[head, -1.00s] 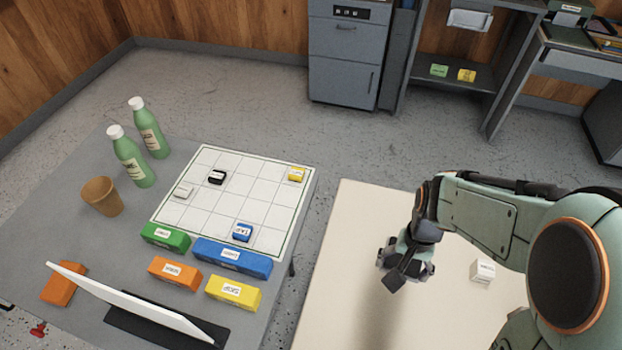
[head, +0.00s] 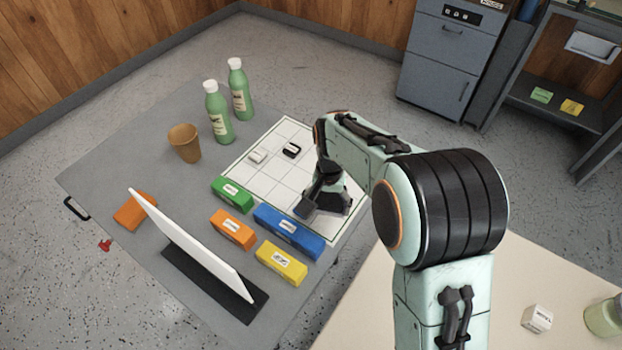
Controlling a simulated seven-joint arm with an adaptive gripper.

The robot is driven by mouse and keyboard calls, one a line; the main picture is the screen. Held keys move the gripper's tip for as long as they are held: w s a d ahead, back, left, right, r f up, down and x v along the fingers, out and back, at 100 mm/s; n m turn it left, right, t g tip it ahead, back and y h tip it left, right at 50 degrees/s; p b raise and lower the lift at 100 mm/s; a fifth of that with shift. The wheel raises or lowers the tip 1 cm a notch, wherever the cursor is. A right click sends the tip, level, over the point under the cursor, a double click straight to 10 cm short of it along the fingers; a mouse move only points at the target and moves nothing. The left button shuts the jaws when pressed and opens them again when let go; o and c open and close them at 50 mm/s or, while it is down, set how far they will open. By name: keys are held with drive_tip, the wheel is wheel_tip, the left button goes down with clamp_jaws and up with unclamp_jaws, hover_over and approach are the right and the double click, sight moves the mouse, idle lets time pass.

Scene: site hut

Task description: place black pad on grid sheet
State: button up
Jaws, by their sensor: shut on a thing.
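The white grid sheet (head: 268,178) lies on the grey table, with its right part hidden behind my arm. My gripper (head: 318,206) is over the near right part of the sheet, behind the long blue block. It is shut on a dark flat piece, the black pad (head: 304,209), which is small and partly covered by the fingers. I cannot tell whether the pad touches the sheet. A small black block with a white label (head: 291,150) and a small white block (head: 258,155) sit on the sheet's far left squares.
Green (head: 232,194), blue (head: 289,232), orange (head: 233,229) and yellow (head: 281,263) blocks lie along the sheet's near edge. A white upright panel (head: 190,245) stands in front. Two green bottles (head: 219,115) and a brown cup (head: 185,143) stand at the left.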

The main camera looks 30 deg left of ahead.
drive_tip(key=w+a+f, duration=0.2)
drive_tip(key=w+a, duration=0.1)
drive_tip(key=w+a+f, duration=0.1)
drive_tip(key=shift+w+a+f, duration=0.1)
drive_tip(key=shift+w+a, duration=0.2)
drive_tip(key=shift+w, duration=0.05)
drive_tip(key=w+a+f, duration=0.1)
drive_tip(key=f, duration=0.1)
drive_tip(key=w+a+f, duration=0.2)
drive_tip(key=f, duration=0.1)
drive_tip(key=shift+w+a+f, duration=0.25)
drive_tip(key=shift+w+f, duration=0.05)
drive_tip(key=shift+w, duration=0.05)
drive_tip(key=shift+w+a+f, duration=0.1)
drive_tip(key=shift+a+f, duration=0.05)
drive_tip(key=shift+f, duration=1.55)
drive_tip(key=shift+f, duration=0.15)
drive_tip(key=o, duration=1.2)
wheel_tip(320, 180, up, 12)
drive_tip(key=shift+r, duration=0.2)
